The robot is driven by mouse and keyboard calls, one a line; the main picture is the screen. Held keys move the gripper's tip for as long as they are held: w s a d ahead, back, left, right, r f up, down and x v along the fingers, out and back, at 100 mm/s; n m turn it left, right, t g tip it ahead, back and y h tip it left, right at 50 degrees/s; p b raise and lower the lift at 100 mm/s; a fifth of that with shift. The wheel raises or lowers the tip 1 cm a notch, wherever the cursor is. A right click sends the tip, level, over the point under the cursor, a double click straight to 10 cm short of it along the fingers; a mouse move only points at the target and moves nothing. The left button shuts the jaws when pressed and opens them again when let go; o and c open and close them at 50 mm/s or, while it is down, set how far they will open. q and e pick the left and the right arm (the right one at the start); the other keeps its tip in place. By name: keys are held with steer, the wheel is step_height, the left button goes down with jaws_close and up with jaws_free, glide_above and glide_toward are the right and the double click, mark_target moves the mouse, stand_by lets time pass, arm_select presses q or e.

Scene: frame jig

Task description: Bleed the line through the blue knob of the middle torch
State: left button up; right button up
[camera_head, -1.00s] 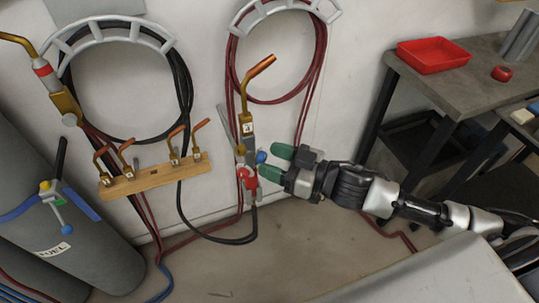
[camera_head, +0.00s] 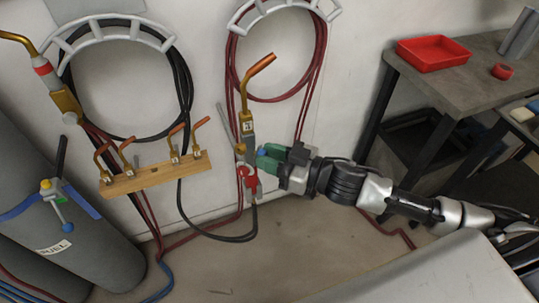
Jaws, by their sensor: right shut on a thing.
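The torch (camera_head: 247,125) near the middle of the picture hangs upright against the wall, with a brass body and a copper tip bent to the upper right. Its blue knob (camera_head: 262,152) sticks out on the right side, mostly covered by my fingers. Red parts (camera_head: 251,182) show lower on the torch. My right gripper (camera_head: 267,158) comes in from the right, its green fingertips shut on the blue knob. My left gripper is not in view.
Another torch (camera_head: 63,98) hangs at the left above a grey cylinder (camera_head: 60,250). A wooden rack (camera_head: 155,178) holds several copper tips. Looped hoses hang behind. A table (camera_head: 455,85) with a red tray (camera_head: 433,52) stands at the right.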

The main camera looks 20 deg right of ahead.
steer(key=shift+n, duration=0.3)
steer(key=n+p, duration=0.1)
steer(key=n, duration=0.8)
steer(key=n+p, duration=0.2)
steer(key=n, duration=0.8)
steer(key=shift+s+a+f+n, duration=0.1)
steer(key=shift+f+n, duration=0.05)
steer(key=shift+n, duration=0.15)
stand_by(0.3)
steer(key=o, duration=0.9)
